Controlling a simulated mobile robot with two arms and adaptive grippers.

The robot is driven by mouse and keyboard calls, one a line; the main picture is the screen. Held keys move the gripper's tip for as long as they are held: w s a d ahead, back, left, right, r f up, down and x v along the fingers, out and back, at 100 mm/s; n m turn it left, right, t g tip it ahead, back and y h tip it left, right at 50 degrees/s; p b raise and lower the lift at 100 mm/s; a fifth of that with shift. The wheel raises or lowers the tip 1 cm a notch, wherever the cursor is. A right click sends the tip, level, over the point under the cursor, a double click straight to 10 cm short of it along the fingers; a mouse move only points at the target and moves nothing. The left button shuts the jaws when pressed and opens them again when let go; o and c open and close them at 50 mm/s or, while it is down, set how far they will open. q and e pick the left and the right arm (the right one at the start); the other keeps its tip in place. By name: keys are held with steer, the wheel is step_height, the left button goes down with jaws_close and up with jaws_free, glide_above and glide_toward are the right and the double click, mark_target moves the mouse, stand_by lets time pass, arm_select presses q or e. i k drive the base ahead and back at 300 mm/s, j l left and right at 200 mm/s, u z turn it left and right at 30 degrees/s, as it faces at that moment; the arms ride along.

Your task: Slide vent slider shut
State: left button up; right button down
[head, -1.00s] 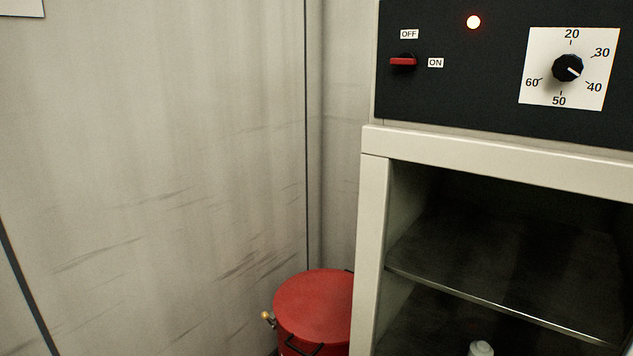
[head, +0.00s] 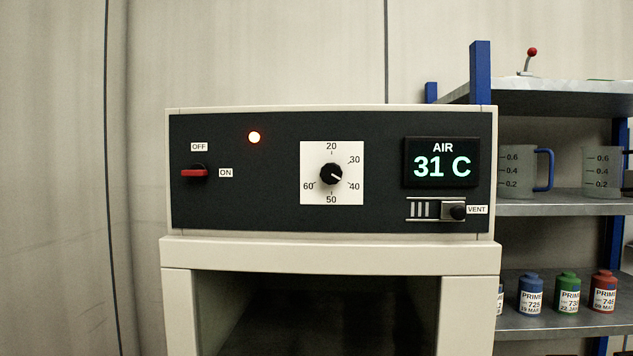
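The vent slider (head: 457,211) is a grey plate with a dark round knob, at the lower right of the black control panel (head: 270,212). Neither of my grippers is in view.
Below is an open cabinet (head: 330,256). Shelves with jugs (head: 518,172) and bottles (head: 567,293) stand right.

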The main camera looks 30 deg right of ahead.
mark_target(456, 211)
steer(key=z, duration=1.55)
